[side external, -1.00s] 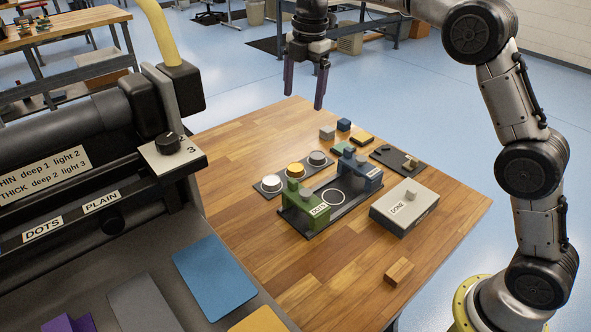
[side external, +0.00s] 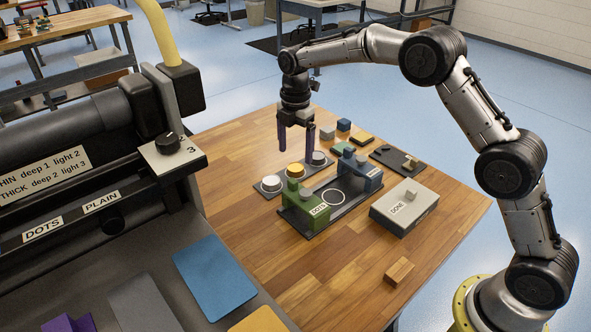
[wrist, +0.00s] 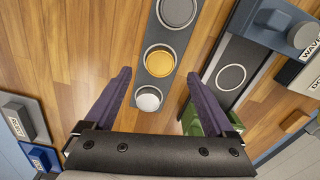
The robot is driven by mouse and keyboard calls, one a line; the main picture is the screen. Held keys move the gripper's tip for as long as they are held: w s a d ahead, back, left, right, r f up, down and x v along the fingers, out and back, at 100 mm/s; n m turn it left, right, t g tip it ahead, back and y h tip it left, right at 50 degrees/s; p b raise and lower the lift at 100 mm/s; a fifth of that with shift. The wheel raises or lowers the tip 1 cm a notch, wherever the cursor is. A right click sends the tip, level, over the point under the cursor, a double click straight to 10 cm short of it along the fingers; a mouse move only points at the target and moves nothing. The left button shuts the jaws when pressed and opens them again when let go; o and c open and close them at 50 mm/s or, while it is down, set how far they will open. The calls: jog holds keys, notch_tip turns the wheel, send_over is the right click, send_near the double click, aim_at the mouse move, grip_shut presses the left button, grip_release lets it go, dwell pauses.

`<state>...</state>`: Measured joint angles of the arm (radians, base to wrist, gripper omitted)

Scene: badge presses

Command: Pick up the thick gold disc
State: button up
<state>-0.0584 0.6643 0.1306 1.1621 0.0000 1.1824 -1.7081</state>
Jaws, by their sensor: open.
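My gripper (side external: 296,151) is open and empty, pointing down above the strip. In the wrist view my gripper's two purple fingers (wrist: 156,82) stand on either side of the strip. The fingertips appear to be above the discs, not touching them.
A press with a green block (side external: 301,207) and a blue block (side external: 364,170) stands right of the strip, close to my fingers. A grey DONE box (side external: 404,207), a wooden block (side external: 399,271) and small coloured blocks surround it.

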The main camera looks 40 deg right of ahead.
aim_at(295, 167)
jog(key=shift+f, duration=2.4)
grip_shut()
jog(key=shift+r, duration=0.1)
